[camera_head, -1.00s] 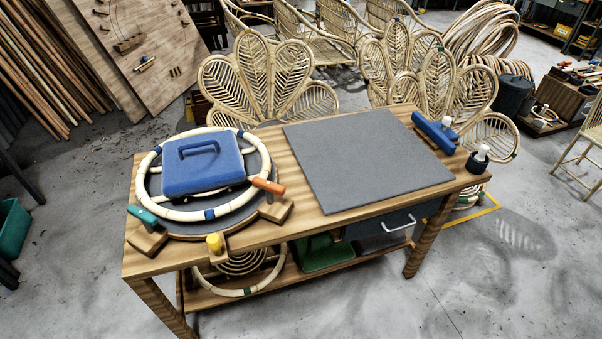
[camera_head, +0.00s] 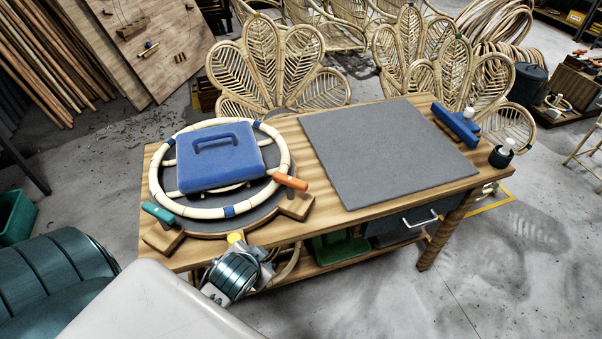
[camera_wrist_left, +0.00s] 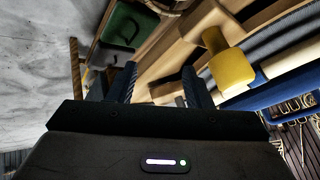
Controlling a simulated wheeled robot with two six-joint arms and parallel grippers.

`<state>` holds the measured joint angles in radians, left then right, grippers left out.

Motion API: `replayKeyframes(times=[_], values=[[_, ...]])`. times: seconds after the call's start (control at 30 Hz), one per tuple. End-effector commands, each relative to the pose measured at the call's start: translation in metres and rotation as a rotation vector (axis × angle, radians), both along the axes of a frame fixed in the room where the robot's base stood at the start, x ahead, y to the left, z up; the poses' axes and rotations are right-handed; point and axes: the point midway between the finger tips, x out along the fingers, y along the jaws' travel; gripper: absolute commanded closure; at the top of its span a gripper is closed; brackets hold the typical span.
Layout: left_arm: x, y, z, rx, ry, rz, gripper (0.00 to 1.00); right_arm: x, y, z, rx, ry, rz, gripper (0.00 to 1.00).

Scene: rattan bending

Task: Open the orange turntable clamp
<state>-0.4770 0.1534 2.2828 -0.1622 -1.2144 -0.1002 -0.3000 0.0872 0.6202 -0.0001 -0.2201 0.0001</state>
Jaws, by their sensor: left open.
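The orange clamp handle (camera_head: 290,181) sits at the right front edge of the round turntable (camera_head: 205,229), on a wooden block. It lies against a pale rattan ring (camera_head: 190,212) with blue bands. My left gripper (camera_wrist_left: 155,85) is open and empty. In the head view my left wrist (camera_head: 236,274) is at the table's front edge, below and left of the orange handle and apart from it; its fingertips are hard to make out. A yellow knob (camera_wrist_left: 231,68) is just right of the fingers in the left wrist view. My right gripper is not in view.
A teal clamp handle (camera_head: 158,213) is at the turntable's left front. A blue block with a handle (camera_head: 218,160) lies over the ring. A grey mat (camera_head: 385,150) covers the table's middle; a blue tool (camera_head: 457,125) and a bottle (camera_head: 502,154) stand right.

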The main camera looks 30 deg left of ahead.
Motion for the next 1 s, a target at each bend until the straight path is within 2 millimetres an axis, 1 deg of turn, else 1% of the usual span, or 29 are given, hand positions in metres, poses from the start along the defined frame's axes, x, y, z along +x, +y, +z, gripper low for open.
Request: replayKeyframes(times=[0.03,0.17,0.37,0.47,0.57,0.63,0.73,0.8,0.87,0.9,0.97,1.0], values=[[0.010,0.004,0.007,0.032,-0.037,-0.017,0.55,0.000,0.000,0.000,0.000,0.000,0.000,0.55],[0.034,0.013,0.023,0.116,-0.126,-0.059,0.55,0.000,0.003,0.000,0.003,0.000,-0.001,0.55],[0.075,0.027,0.052,0.277,-0.280,-0.144,0.55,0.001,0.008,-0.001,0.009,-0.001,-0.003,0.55],[0.099,0.032,0.073,0.388,-0.375,-0.202,0.55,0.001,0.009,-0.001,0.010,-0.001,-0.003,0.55],[0.128,0.036,0.102,0.543,-0.492,-0.284,0.55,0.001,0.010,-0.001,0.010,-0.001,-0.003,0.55],[0.150,0.035,0.129,0.685,-0.591,-0.362,0.55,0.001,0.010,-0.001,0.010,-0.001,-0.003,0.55],[0.181,0.026,0.171,0.935,-0.741,-0.498,0.55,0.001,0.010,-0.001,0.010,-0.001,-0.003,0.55],[0.197,0.014,0.197,1.116,-0.836,-0.603,0.55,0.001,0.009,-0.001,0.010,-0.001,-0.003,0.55],[0.209,0.001,0.215,1.273,-0.909,-0.697,0.55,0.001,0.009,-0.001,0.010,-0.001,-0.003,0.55],[0.215,-0.008,0.226,1.379,-0.952,-0.763,0.55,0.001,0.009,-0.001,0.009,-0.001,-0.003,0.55],[0.223,-0.023,0.237,1.534,-1.012,-0.865,0.55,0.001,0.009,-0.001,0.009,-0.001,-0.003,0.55],[0.227,-0.033,0.242,1.639,-1.048,-0.938,0.55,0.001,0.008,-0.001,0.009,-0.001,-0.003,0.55]])
